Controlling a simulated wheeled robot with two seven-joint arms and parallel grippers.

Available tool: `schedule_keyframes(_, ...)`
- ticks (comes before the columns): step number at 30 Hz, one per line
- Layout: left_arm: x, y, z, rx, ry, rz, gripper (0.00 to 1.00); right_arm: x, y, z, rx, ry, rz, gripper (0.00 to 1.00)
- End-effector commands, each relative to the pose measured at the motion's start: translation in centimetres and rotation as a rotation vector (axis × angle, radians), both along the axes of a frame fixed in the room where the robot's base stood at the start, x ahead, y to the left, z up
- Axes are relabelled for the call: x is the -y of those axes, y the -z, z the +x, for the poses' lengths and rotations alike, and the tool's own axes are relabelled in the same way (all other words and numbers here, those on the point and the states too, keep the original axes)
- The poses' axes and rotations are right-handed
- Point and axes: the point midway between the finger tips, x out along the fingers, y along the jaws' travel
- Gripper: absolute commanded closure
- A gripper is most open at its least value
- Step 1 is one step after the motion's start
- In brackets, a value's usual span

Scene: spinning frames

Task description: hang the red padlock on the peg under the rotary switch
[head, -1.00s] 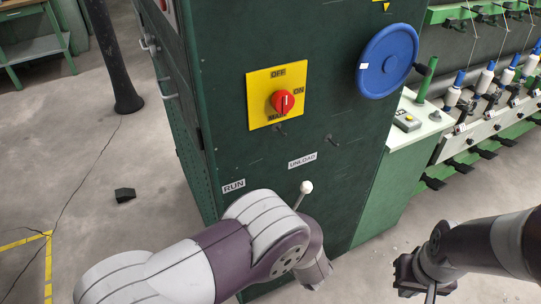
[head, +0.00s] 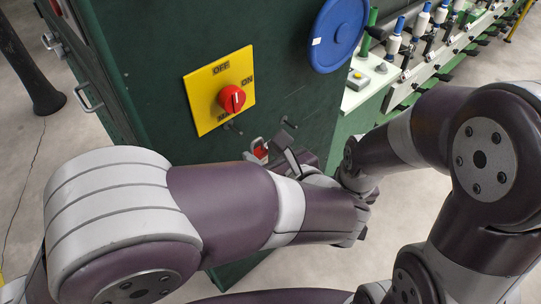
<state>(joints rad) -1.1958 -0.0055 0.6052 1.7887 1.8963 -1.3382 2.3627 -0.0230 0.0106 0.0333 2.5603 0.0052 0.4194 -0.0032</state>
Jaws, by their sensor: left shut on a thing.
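The red padlock (head: 260,151), with a pale shackle on top, is in front of the green cabinet. My left gripper (head: 271,151) is shut on it, holding it a little below and right of the peg under the switch (head: 234,128). The padlock appears apart from that peg. The rotary switch is a red knob (head: 232,99) on a yellow plate (head: 206,97) marked OFF and ON. My right arm comes in from the right and ends beside my left wrist; its fingers are not clear there.
A blue handwheel (head: 340,34) is on the cabinet's upper right. A side ledge with a push-button box (head: 361,80) and a spindle row lie to the right. My arms cover the lower cabinet front.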

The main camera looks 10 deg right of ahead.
Motion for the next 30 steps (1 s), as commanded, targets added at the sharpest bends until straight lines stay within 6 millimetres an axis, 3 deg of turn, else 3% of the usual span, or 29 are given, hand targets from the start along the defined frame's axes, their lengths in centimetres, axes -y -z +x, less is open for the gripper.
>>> schedule_keyframes(21,-3.5,0.5,4.8,0.000,-0.002,0.001,0.86,0.0,-1.6,0.0,0.000,0.000,0.000,1.00)
schedule_keyframes(24,-3.8,1.4,5.1,0.001,-0.002,-0.002,0.86,0.0,0.0,0.0,0.000,0.000,0.000,1.00)
schedule_keyframes(30,-4.1,1.8,5.6,0.001,0.000,0.000,0.86,0.0,1.1,0.0,0.000,0.000,0.000,1.00)
